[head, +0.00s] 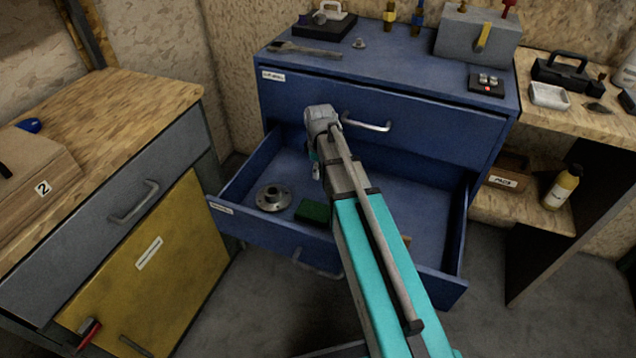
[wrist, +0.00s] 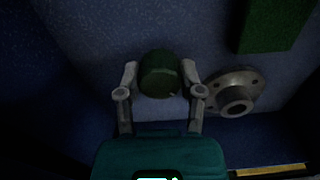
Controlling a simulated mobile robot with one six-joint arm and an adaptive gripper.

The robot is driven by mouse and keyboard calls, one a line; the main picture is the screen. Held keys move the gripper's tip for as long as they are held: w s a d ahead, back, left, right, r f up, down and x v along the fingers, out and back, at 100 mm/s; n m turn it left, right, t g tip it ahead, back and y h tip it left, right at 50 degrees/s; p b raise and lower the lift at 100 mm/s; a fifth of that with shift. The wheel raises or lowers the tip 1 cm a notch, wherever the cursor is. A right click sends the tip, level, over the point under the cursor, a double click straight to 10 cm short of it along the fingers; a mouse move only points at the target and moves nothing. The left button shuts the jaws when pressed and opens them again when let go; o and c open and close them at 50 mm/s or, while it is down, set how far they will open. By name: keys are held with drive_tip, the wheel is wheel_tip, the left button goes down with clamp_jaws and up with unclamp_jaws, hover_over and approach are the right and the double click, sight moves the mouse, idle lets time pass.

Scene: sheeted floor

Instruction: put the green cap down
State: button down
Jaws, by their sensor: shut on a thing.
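The green cap (wrist: 160,74) is a short dark green cylinder between the two fingers of my gripper (wrist: 160,80) in the wrist view. The fingers are shut on its sides. The cap is over the blue floor of the open lower drawer (wrist: 95,75); I cannot tell whether it touches that floor. In the head view the open drawer (head: 400,215) shows below my arm, and my arm's end hides the cap and the fingertips.
A grey metal flange (head: 272,197) and a green block (head: 313,211) lie in the drawer's left part; the flange (wrist: 236,92) is close right of my gripper in the wrist view. The blue cabinet's closed upper drawer (head: 400,130) stands behind my arm. A yellow-doored cabinet (head: 160,260) is at left.

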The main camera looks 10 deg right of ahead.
sight(318, 182)
drive_tip(key=shift+w+f, duration=0.4)
drive_tip(key=shift+f, duration=0.1)
drive_tip(key=shift+w+f+b, duration=0.45)
drive_tip(key=shift+f+b, duration=0.35)
drive_tip(key=shift+b, duration=0.2)
drive_tip(key=shift+f+b, duration=1.2)
drive_tip(key=shift+b, duration=0.05)
drive_tip(key=shift+f, duration=0.1)
drive_tip(key=shift+c, duration=1.1)
unclamp_jaws()
drive_tip(key=shift+r, duration=0.2)
wheel_tip(318, 182, up, 12)
drive_tip(key=p, duration=1.2)
